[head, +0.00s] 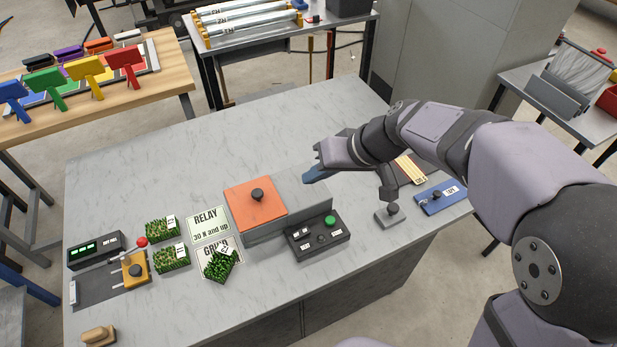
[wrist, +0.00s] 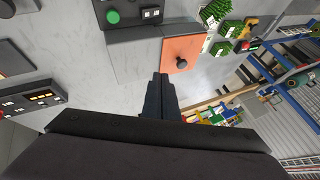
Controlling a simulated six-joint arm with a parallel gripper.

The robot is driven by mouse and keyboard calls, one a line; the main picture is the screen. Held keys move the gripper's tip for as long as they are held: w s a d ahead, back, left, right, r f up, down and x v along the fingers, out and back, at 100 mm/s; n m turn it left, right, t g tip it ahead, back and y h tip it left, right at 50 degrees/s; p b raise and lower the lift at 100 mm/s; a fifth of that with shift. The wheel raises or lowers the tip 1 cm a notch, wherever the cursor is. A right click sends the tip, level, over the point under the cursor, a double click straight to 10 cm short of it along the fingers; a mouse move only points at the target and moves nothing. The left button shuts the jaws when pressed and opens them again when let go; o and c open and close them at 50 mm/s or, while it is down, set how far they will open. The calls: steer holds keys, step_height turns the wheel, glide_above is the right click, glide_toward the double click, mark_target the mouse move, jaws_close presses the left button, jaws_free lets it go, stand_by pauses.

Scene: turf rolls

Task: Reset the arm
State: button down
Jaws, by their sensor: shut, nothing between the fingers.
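My gripper (head: 316,175) is shut and empty. It hangs over the grey box with the orange lid, near the box's right end, in the head view. In the wrist view my shut fingers (wrist: 162,78) point toward the orange lid (wrist: 183,54). The orange lid (head: 249,206) has a dark knob and covers the left part of the grey box (head: 303,192). My arm reaches in from the right, bent at the elbow. I cannot tell the exact height of the fingers above the box.
Green turf pieces (head: 171,258) lie left of the box, by RELAY (head: 209,221) and GRIND cards. A black control box (head: 318,236) with a green button stands in front. A grey knobbed block (head: 388,217) and blue plate (head: 441,198) sit right. The table's back left (head: 150,165) is clear.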

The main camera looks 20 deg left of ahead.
steer(key=s+d+f+m+g+h, duration=0.1)
steer(key=s+d+f+m+h, duration=0.5)
steer(key=d+f, duration=0.5)
steer(key=s+d+p, duration=0.1)
steer(key=s+d, duration=0.2)
steer(key=d, duration=0.6)
steer(key=s+d+r+m+h, duration=0.1)
steer(key=s+d, duration=0.2)
steer(key=d, duration=0.6)
steer(key=shift+s+d+r+p, duration=0.25)
steer(key=shift+s+d+p, duration=0.1)
steer(key=shift+d, duration=0.05)
